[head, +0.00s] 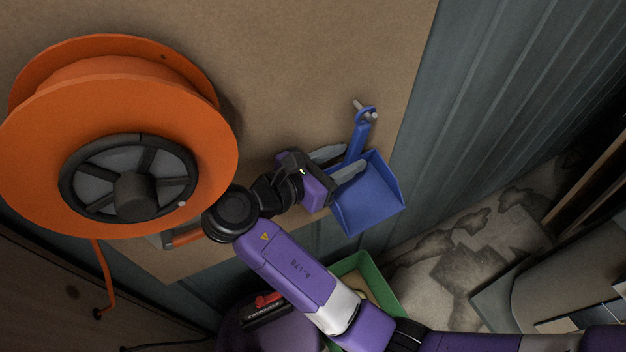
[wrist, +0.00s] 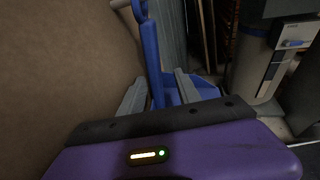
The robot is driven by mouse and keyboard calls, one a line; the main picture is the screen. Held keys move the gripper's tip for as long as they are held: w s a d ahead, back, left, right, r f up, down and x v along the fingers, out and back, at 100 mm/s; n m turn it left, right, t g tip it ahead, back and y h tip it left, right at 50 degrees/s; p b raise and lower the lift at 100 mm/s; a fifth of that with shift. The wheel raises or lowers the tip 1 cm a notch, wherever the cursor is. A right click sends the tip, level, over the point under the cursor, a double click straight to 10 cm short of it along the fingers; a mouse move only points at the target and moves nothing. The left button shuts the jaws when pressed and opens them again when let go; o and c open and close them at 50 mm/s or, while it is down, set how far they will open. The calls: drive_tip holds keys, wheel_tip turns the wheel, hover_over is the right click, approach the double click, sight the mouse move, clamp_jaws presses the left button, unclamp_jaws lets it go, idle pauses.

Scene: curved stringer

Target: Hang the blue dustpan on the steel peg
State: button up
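The blue dustpan (head: 369,196) hangs against the brown board, handle up and pan down. The loop at the top of its handle appears to be around the steel peg (head: 358,104), whose tip shows through it. My gripper (head: 353,157) is at the lower handle, just above the pan, with one grey finger on each side. In the wrist view the blue handle (wrist: 151,55) stands between the spread fingers, with gaps visible beside it. The peg (wrist: 119,4) shows at the top edge there. The pan is partly hidden behind my fingers.
A large orange reel (head: 190,120) is mounted on the board (head: 300,60) at the left. Below my arm are a green bin (head: 347,264) and a purple container with a red-handled item. A corrugated wall (head: 480,90) lies at right, with stained floor below.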

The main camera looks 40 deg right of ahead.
drive_tip(key=a, duration=0.9)
drive_tip(key=shift+s+a, duration=0.4)
drive_tip(key=shift+s, duration=0.05)
drive_tip(key=shift+s, duration=0.1)
